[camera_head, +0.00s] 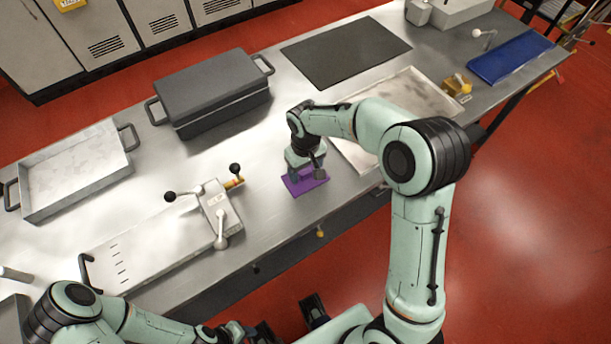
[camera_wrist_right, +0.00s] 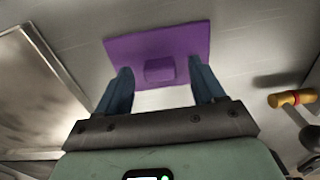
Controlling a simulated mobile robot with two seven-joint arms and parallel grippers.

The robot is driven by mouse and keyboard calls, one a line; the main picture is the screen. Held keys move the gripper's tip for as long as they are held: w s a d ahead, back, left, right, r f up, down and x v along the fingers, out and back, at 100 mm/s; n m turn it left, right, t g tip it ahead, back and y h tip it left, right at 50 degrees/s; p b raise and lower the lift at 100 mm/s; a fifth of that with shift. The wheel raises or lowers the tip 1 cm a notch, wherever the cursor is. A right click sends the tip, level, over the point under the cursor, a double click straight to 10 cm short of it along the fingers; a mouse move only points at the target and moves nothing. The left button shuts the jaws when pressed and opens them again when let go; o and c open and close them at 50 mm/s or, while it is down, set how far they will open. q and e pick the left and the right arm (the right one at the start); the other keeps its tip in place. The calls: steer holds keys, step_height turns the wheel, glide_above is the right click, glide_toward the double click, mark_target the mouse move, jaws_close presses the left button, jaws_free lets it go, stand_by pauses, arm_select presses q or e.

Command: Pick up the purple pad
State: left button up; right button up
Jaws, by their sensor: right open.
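The purple pad (camera_head: 295,187) lies flat on the steel table near its front edge, partly hidden by my right gripper in the head view. In the right wrist view the purple pad (camera_wrist_right: 185,37) is a flat plate with a small raised purple block (camera_wrist_right: 160,69) on it. My right gripper (camera_wrist_right: 160,71) is open, with its two blue fingers apart on either side of the block. In the head view my right gripper (camera_head: 305,172) points down over the pad. My left arm is low at the bottom left; its gripper (camera_head: 240,331) is unclear there.
A clamp fixture (camera_head: 218,205) with black knobs and a yellow-orange handle (camera_wrist_right: 291,98) stands left of the pad. A dark grey lidded box (camera_head: 215,85), an open metal tray (camera_head: 75,172), a black mat (camera_head: 346,50) and a shallow tray (camera_head: 415,92) lie farther around.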

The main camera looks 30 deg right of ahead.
steer(key=shift+f, duration=0.25)
steer(key=c, duration=1.2)
steer(key=shift+o, duration=0.2)
